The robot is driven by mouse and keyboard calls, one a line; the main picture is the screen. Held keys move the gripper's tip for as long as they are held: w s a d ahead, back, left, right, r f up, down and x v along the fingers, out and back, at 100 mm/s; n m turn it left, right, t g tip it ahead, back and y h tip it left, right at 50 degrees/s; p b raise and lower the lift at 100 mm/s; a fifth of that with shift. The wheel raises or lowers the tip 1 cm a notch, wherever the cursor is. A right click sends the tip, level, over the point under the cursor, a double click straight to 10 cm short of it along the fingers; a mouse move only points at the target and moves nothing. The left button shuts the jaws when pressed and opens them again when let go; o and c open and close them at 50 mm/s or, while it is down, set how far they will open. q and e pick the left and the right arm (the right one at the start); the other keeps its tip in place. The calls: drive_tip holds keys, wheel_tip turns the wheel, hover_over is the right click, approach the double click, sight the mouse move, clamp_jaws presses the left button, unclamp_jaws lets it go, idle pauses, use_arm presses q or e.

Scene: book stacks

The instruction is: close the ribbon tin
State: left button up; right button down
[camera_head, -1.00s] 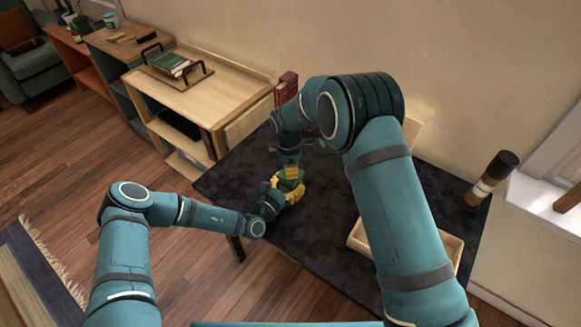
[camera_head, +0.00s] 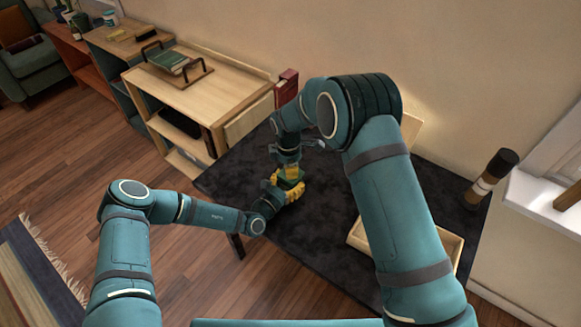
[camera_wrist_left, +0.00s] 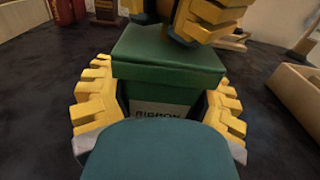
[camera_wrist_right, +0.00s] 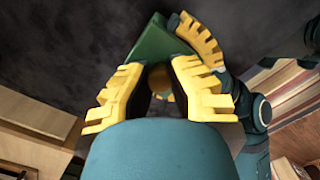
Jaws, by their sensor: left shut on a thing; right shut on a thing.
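The green ribbon tin (camera_wrist_left: 168,95) stands on the dark table, its "RIBBON" label partly hidden by my gripper. My left gripper (camera_wrist_left: 163,88) is shut on the tin's body, one yellow finger on each side. The green lid (camera_wrist_left: 165,58) sits over the tin's top, slightly skewed; I cannot tell if it is fully seated. My right gripper (camera_wrist_right: 160,72) is above the lid, shut on its round tan knob (camera_wrist_right: 163,84). In the head view the tin (camera_head: 290,177) is small and mostly covered by my grippers.
A light wooden tray (camera_head: 449,243) lies to the right on the dark table (camera_head: 310,235), partly behind my right arm. A dark cylinder with a light band (camera_head: 490,178) stands at the table's right edge. A wooden shelf unit (camera_head: 200,95) stands to the left.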

drive_tip(key=c, duration=1)
unclamp_jaws()
wheel_tip(320, 180, up, 12)
drive_tip(key=shift+a, duration=0.3)
use_arm(q)
drive_tip(key=o, duration=1.4)
drive_tip(key=shift+o, duration=0.2)
